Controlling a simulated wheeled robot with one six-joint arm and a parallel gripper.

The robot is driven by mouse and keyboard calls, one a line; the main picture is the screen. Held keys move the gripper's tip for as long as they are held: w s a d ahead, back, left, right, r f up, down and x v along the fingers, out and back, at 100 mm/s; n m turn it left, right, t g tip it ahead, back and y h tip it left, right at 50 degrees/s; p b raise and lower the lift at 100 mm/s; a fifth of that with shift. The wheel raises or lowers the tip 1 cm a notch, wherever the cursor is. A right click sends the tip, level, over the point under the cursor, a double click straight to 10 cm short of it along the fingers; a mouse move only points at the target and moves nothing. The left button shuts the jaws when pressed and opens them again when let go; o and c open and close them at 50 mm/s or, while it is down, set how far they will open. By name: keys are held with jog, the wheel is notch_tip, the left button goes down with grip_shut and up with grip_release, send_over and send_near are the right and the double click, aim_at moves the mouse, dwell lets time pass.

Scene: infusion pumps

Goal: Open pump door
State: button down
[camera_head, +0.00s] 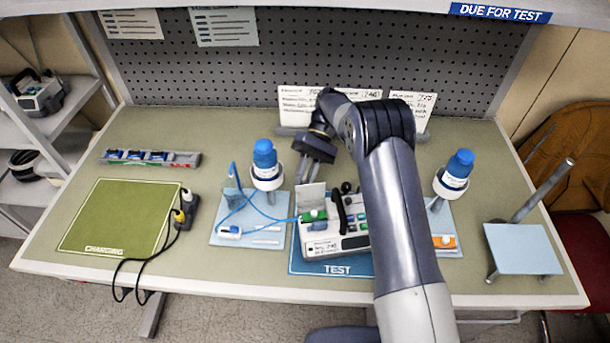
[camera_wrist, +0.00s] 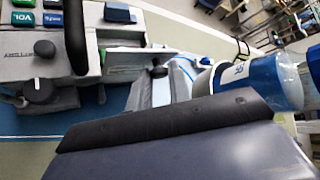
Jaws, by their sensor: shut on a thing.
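The pump (camera_head: 335,243) is a white and grey device on the blue TEST mat (camera_head: 305,268), with a dark handle and colored buttons. Its door (camera_head: 311,197) is a light grey flap standing raised at the pump's left part, with a green piece below it. My gripper (camera_head: 309,178) reaches down at the door's upper edge and is shut on it; the exact contact is partly hidden. In the wrist view the pump (camera_wrist: 38,70) is at upper left, with a dark knob beside its keys.
A blue-capped bottle (camera_head: 265,165) in a holder stands close left of my gripper, with blue tubing (camera_head: 262,212). Another bottle (camera_head: 457,172) stands right of my arm. A green CHARGING mat (camera_head: 120,215) lies bare at left. A pegboard is behind.

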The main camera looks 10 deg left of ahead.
dwell(0.3)
jog(key=c, duration=1.3)
grip_release()
